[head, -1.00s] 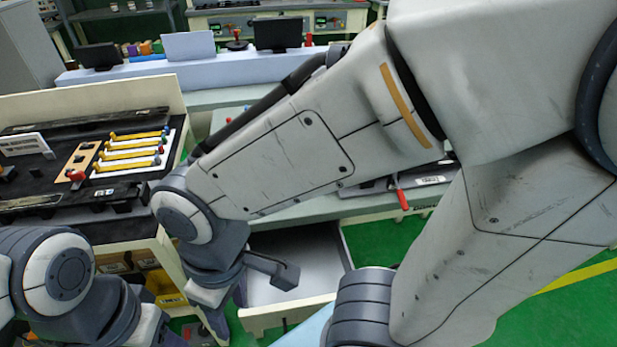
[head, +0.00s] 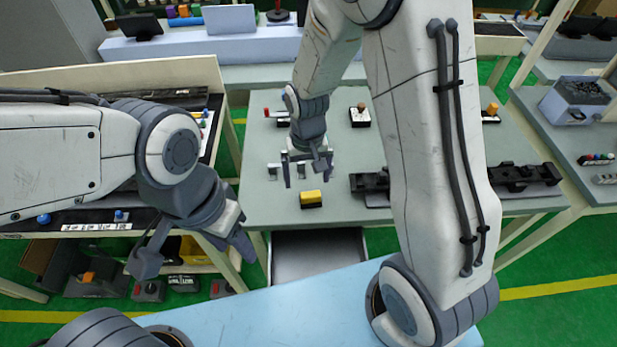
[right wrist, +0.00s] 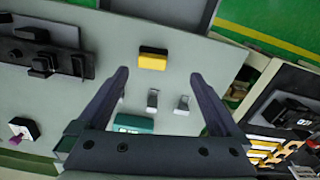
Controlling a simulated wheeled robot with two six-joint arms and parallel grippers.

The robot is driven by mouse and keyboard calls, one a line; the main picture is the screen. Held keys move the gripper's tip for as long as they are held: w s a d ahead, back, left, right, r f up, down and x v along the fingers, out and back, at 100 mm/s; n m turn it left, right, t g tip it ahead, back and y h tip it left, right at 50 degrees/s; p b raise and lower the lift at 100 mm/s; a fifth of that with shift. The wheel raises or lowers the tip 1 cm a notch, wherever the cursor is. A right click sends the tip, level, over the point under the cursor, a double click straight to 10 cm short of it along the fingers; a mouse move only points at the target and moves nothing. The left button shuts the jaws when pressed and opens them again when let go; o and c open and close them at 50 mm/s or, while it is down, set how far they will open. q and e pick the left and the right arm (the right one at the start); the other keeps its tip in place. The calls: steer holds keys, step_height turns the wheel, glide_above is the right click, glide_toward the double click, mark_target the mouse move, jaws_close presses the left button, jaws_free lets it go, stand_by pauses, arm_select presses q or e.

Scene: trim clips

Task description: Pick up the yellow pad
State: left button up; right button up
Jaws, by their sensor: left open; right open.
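The yellow pad (head: 311,197) sits on a dark base on the grey table (head: 345,220), near its front edge. It also shows in the right wrist view (right wrist: 153,62), just beyond my fingertips. My right gripper (head: 306,176) is open and empty, above the table and slightly behind the pad in the head view. Its two fingers spread wide in the right wrist view (right wrist: 160,78), apart from the pad. My left gripper (head: 193,252) is open and empty, low at the left, in front of the left bench and away from the pad.
Small metal clips (right wrist: 152,98) and a teal block (right wrist: 134,122) lie near the right fingers. A black fixture (head: 371,186) stands right of the pad, partly hidden by my arm. An open drawer (head: 318,255) is below the table's front edge.

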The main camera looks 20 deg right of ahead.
steer(key=p, duration=0.1)
glide_above(310, 194)
steer(key=shift+m, duration=0.4)
steer(key=f, duration=0.4)
steer(key=s+f, duration=0.1)
steer(key=shift+f, duration=0.4)
steer(key=shift+w+f+p, duration=0.25)
steer(key=shift+f+p, duration=0.4)
steer(key=shift+f, duration=0.5)
steer(key=shift+w+f+p, duration=0.2)
steer(key=shift+f+p, duration=0.4)
steer(key=shift+f, duration=1.05)
steer(key=c, duration=1.3)
